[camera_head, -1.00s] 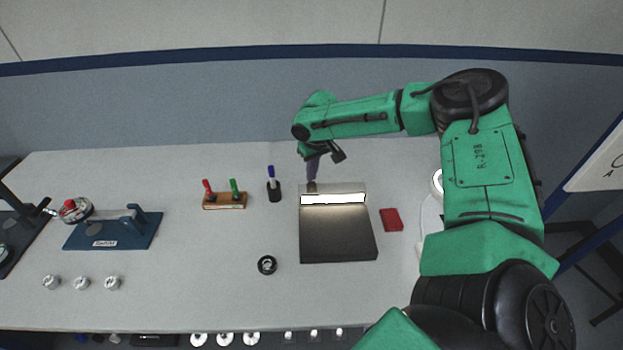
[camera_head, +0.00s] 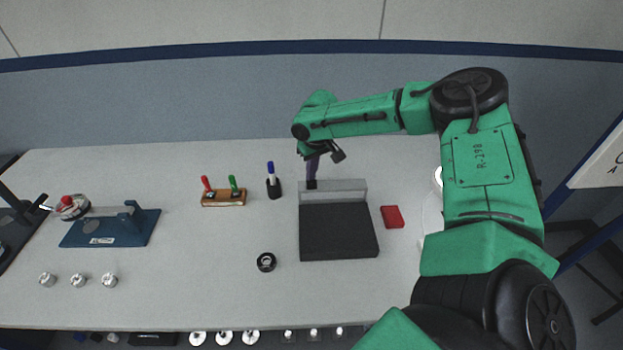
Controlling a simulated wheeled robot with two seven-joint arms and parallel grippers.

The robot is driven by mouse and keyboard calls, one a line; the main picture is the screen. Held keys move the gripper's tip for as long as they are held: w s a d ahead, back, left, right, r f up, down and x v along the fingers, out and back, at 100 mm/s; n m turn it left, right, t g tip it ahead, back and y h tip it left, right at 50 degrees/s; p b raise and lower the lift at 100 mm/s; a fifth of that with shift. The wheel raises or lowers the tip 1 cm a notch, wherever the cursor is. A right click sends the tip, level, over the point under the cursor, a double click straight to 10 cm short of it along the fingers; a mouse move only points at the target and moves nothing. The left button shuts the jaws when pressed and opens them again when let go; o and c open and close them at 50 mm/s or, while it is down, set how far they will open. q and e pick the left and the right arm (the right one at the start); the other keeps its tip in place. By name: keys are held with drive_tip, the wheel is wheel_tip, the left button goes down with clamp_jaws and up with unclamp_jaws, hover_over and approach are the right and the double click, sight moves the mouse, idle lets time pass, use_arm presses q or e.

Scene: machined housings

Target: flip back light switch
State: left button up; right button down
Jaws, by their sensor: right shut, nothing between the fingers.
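A light unit with a dark flat base (camera_head: 338,232) and a pale upright bar (camera_head: 340,190) along its back edge stands at the middle right of the table. Its lamp strip is dark. My right gripper (camera_head: 311,184) is shut and empty, pointing down at the back left corner of the bar. Its tip is at or just behind the bar's top; I cannot tell whether it touches. The switch itself is too small or hidden to make out. My left gripper is not in view.
A red block (camera_head: 392,217) lies right of the light unit. A blue marker in a black holder (camera_head: 273,188), a wooden stand (camera_head: 224,198) with red and green pieces, and a black ring (camera_head: 266,262) are to its left. A blue fixture (camera_head: 110,228) stands farther left. The front middle is mostly clear.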

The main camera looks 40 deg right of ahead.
wheel_tip(320, 180, up, 7)
drive_tip(key=p, duration=0.4)
drive_tip(key=shift+p, duration=0.35)
drive_tip(key=shift+s+f, duration=0.1)
